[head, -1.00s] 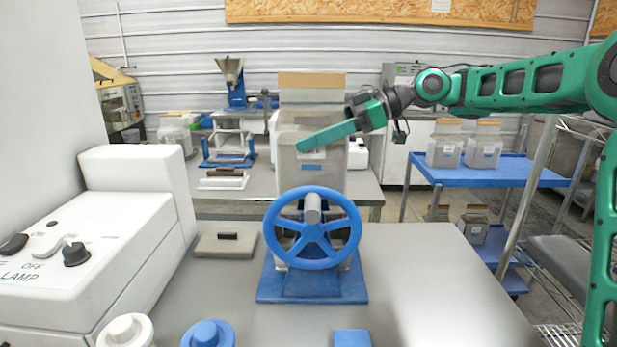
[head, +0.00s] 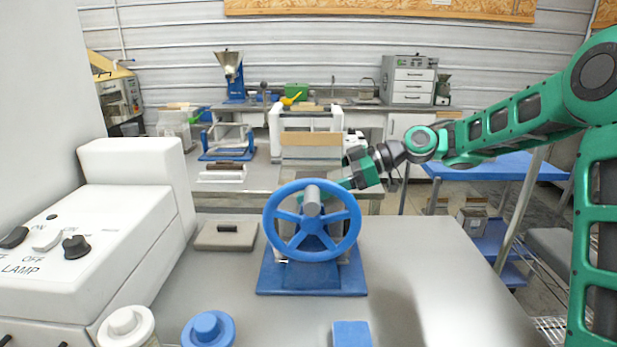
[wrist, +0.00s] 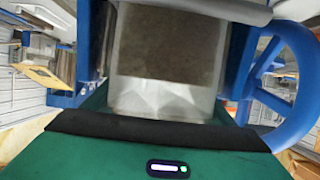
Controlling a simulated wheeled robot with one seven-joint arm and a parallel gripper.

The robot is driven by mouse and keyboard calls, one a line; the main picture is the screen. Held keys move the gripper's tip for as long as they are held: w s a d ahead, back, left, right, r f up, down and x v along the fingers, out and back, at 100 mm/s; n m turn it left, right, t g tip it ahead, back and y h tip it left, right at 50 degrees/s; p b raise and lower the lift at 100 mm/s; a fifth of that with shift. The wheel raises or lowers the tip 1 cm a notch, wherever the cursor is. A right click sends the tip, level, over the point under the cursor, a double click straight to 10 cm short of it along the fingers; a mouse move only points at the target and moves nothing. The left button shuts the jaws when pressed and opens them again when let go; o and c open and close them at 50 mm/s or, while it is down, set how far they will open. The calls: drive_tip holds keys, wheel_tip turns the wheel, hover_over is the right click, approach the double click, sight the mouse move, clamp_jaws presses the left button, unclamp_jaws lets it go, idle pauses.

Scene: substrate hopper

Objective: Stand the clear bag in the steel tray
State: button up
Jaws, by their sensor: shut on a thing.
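In the wrist view the bag (wrist: 165,50) holds dark brown substrate, with a clear creased lower end, between blue uprights. My gripper (head: 328,190) reaches in from the right behind the wheel and is shut on the bag; the wheel partly hides its fingers. A green finger with a black pad shows in the wrist view. I cannot make out the steel tray; the wheel and frame block that area.
The blue handwheel (head: 312,224) and its blue base (head: 312,282) stand on the grey table (head: 430,290). A white lamp box (head: 85,250) is at left. A flat grey block (head: 226,236) lies left of the wheel. The table's right side is clear.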

drive_tip(key=shift+f, duration=1.95)
drive_tip(key=o, duration=2.1)
drive_tip(key=shift+f, duration=0.15)
drive_tip(key=v, duration=1.2)
drive_tip(key=shift+s, duration=0.1)
